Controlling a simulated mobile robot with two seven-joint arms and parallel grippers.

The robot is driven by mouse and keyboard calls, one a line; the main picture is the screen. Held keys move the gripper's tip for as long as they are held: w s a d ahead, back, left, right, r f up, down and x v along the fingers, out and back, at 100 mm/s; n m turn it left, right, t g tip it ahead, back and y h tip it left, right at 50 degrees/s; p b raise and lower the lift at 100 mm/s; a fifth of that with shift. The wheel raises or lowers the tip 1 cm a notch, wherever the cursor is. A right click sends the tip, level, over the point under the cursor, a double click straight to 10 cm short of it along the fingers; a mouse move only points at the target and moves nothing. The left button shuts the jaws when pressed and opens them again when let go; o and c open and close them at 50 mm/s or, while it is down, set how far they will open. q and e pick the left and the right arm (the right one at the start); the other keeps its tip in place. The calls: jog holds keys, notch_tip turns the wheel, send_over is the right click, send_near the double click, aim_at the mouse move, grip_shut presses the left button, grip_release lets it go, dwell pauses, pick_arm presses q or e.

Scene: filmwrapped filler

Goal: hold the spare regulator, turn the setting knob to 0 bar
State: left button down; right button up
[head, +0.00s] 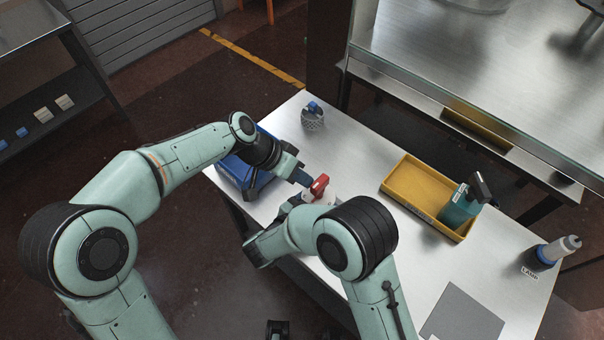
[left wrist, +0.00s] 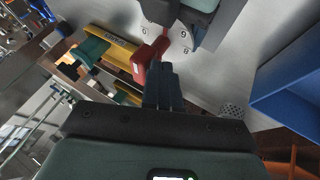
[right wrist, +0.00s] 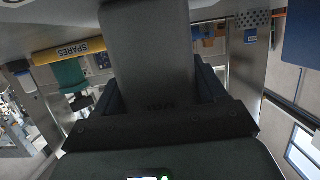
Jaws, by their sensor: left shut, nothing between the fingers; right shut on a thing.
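The regulator shows in the head view as a red knob (head: 319,185) over a pale numbered dial (head: 331,196), near the table's left side. The left wrist view shows the red knob (left wrist: 146,62) and dial (left wrist: 182,38) closer; the knob's setting is not readable. My left gripper (left wrist: 163,82) is shut and empty, its fingertips right beside the knob; I cannot tell whether they touch. My right gripper (right wrist: 160,92) is shut on the regulator's grey body (right wrist: 147,45), which fills the middle of the right wrist view. In the head view my right arm mostly hides this grip.
A yellow spares tray (head: 407,182) holds a teal and dark item (head: 463,205). A blue crate (head: 236,170) stands at the left edge behind my left wrist. A mesh cup (head: 312,122) stands at the back, a bottle (head: 546,254) at right, a grey mat (head: 462,316) in front.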

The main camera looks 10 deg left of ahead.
pick_arm(q)
jog(key=shift+s+n+t, duration=0.45)
jog(key=shift+n+t, duration=0.05)
jog(key=shift+n, duration=0.4)
jog(key=shift+s+d, duration=0.25)
jog(key=shift+s, duration=0.25)
jog(key=shift+s+d, duration=0.25)
jog(key=shift+s, duration=0.2)
pick_arm(e)
jog(key=shift+a, duration=0.1)
pick_arm(q)
jog(key=shift+s+d, duration=0.4)
jog(key=shift+d, duration=0.05)
dwell(0.4)
jog(key=shift+w, duration=0.15)
dwell(0.4)
jog(key=shift+w, duration=0.8)
jog(key=shift+a+r, duration=0.25)
jog(key=shift+r, duration=0.15)
jog(key=v, duration=1.1)
jog(key=shift+s, duration=0.35)
pick_arm(e)
jog(key=shift+s+f, duration=0.1)
jog(key=shift+f, duration=0.1)
pick_arm(q)
jog(key=shift+d+r, duration=0.1)
jog(key=shift+d, duration=0.05)
